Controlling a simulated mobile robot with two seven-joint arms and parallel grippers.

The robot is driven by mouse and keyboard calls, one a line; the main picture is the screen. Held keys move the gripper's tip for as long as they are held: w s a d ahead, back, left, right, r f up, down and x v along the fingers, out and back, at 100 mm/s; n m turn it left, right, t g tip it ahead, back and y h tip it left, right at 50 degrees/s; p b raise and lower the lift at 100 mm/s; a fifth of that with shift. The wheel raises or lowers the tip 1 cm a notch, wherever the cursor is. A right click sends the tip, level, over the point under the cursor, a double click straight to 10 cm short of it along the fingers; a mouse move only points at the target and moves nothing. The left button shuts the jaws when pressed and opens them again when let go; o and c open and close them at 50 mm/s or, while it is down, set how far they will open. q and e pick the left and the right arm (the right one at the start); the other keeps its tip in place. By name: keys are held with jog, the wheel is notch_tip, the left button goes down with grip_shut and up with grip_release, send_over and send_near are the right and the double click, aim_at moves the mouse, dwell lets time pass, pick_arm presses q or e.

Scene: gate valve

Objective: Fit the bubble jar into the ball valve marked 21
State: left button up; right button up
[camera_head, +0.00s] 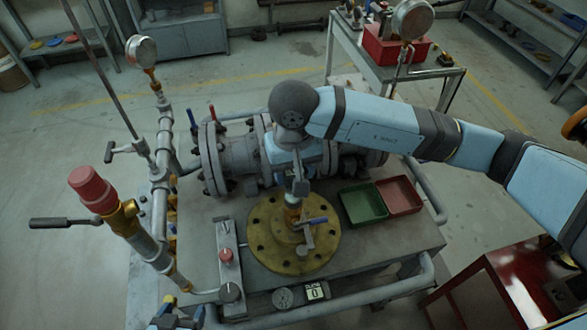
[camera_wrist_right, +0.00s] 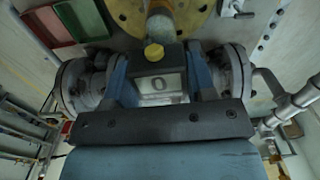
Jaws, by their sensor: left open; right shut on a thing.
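My right gripper (camera_head: 293,190) points down over the round yellow flange (camera_head: 268,245). In the right wrist view its blue fingers (camera_wrist_right: 158,85) are shut on a dark block (camera_wrist_right: 172,52) with a pale panel reading 0 and a yellow cap. I cannot tell if this block belongs to the bubble jar. A pale greenish piece (camera_head: 292,201) shows below the gripper, just above or touching the fitting on the flange. A small valve with a blue handle (camera_head: 318,220) is beside it. I cannot read a 21 on any valve. My left gripper (camera_head: 176,317) is open at the bottom edge, partly cut off.
A green tray (camera_head: 363,203) and a red tray (camera_head: 400,194) lie right of the flange. A grey panel with a red knob (camera_head: 226,256), a dial and a small display (camera_head: 315,292) are along the front. Pipes with a red-capped valve (camera_head: 91,188) rise at left.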

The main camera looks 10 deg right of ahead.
jog(key=shift+f+b, duration=1)
jog(key=shift+b, duration=1.2)
dwell(1.3)
jog(key=shift+f+b, duration=0.15)
jog(key=shift+b, duration=0.3)
jog(key=shift+s, duration=0.1)
jog(key=o, duration=1.5)
jog(key=shift+r+p, duration=0.65)
jog(key=shift+r, duration=3.3)
jog(key=shift+r+p, duration=0.1)
jog(key=shift+p, duration=0.2)
